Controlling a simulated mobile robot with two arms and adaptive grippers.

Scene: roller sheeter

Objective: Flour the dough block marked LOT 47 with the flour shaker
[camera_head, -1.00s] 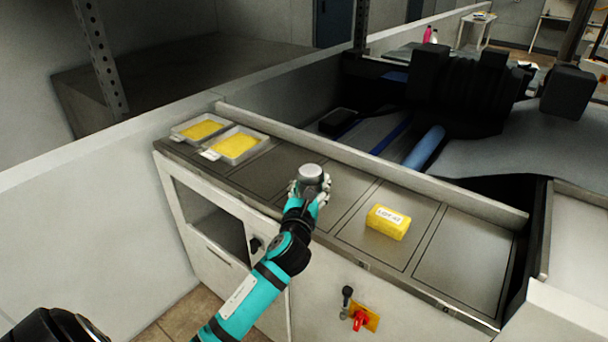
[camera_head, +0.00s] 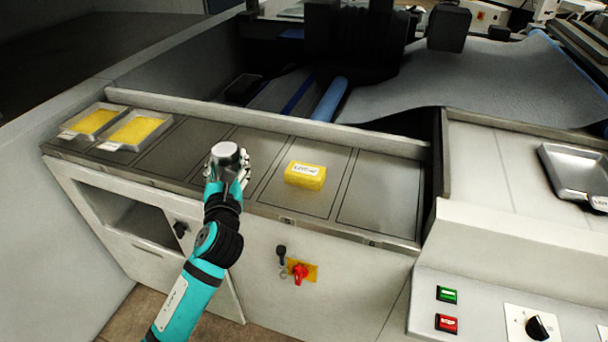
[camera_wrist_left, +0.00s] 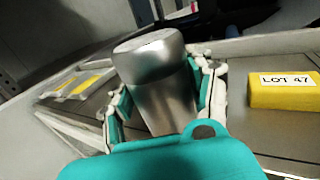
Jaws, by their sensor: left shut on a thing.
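The yellow dough block (camera_head: 306,179) lies on a marked panel of the metal shelf, right of my left gripper. In the left wrist view the dough block (camera_wrist_left: 285,92) shows its white label LOT 47. My left gripper (camera_head: 227,172) is shut on the flour shaker (camera_head: 225,154), a silver metal cylinder. In the left wrist view the fingers of my left gripper (camera_wrist_left: 165,100) sit on both sides of the shaker (camera_wrist_left: 160,85), which looks nearly upright. The gripper is apart from the dough block. My right gripper is not in view.
Two trays with yellow dough, the left tray (camera_head: 74,131) and the right tray (camera_head: 111,146), stand at the shelf's left end. A raised ledge (camera_head: 270,122) runs behind the shelf. The panel (camera_head: 385,200) right of the block is clear.

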